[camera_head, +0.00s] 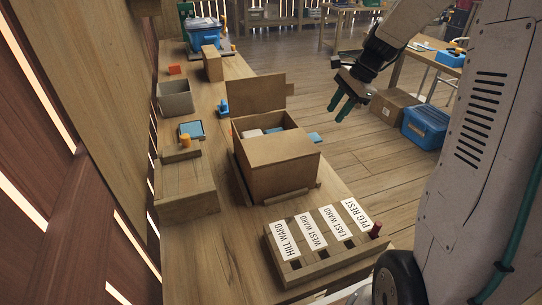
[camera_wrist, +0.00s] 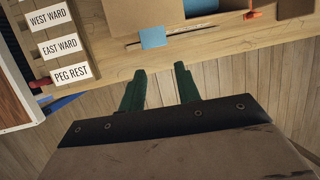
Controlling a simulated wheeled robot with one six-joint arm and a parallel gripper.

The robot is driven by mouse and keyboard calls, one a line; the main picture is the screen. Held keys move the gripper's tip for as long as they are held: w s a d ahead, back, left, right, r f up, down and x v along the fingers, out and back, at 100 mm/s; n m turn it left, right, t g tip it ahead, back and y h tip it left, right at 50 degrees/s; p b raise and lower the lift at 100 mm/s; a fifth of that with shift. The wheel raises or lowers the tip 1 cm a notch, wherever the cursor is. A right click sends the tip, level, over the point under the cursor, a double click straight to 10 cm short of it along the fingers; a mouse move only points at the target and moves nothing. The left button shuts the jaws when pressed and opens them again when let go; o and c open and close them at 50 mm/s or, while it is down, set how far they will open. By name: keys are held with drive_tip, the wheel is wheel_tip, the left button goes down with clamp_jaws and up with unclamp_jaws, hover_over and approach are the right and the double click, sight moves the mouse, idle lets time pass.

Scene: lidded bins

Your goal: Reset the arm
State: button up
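My gripper (camera_head: 341,107) hangs in the air over the floor, to the right of the long wooden bench in the head view. Its two green fingers are apart with nothing between them. The wrist view also shows the open fingers (camera_wrist: 160,84) pointing toward the bench edge, over the plank floor. My arm comes in from the upper right of the head view, and my gripper touches nothing.
An open-lidded wooden box (camera_head: 282,165) stands on the bench (camera_head: 222,248), left of my gripper. A labelled peg board (camera_head: 318,245) with a dark red peg (camera_head: 375,230) is nearer. A cardboard box (camera_head: 394,105) and blue bin (camera_head: 425,126) stand on the floor.

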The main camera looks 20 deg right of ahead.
drive_tip(key=shift+r, duration=0.1)
idle(0.6)
drive_tip(key=s+a+r+n+h, duration=0.1)
drive_tip(key=s+a+r+n, duration=0.1)
drive_tip(key=s+a+n, duration=0.3)
drive_tip(key=s+a+r+n+h, duration=0.1)
drive_tip(key=s+a+r+n, duration=0.2)
drive_tip(key=s, duration=1.1)
drive_tip(key=s+a+r+n+h, duration=0.2)
drive_tip(key=s+a+n, duration=0.5)
drive_tip(key=s+n, duration=0.2)
drive_tip(key=shift+s+r+n+g, duration=0.3)
drive_tip(key=shift+s+r+n, duration=0.1)
drive_tip(key=shift+s, duration=0.2)
